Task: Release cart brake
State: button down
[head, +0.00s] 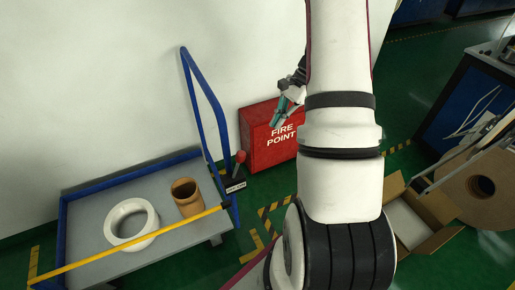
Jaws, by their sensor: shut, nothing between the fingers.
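The cart (87,200) is a grey deck with a blue frame and a tall blue push handle (208,95) at its right end. A lever with a red knob (240,157) stands on a dark base at the cart's right end, beside the handle. A small label (236,186) sits on that base; its text is too small to read. My gripper (277,119) is shut and empty. In the picture it is above and to the right of the red knob, in front of the red box, and apart from the knob.
A red FIRE POINT box (268,137) stands against the wall. A white ring (131,223) and a brown tube (186,197) lie on the cart, behind a yellow bar (130,246). An open carton (415,222) and a large brown reel (480,185) are at right.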

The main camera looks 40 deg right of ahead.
jog(key=shift+f, duration=0.15)
jog(key=w+a+f+p, duration=0.1)
jog(key=a+f+p, duration=0.1)
jog(key=a+f, duration=0.5)
jog(key=shift+w+a+f, duration=0.15)
jog(key=shift+w+a, duration=0.05)
jog(key=shift+a, duration=0.65)
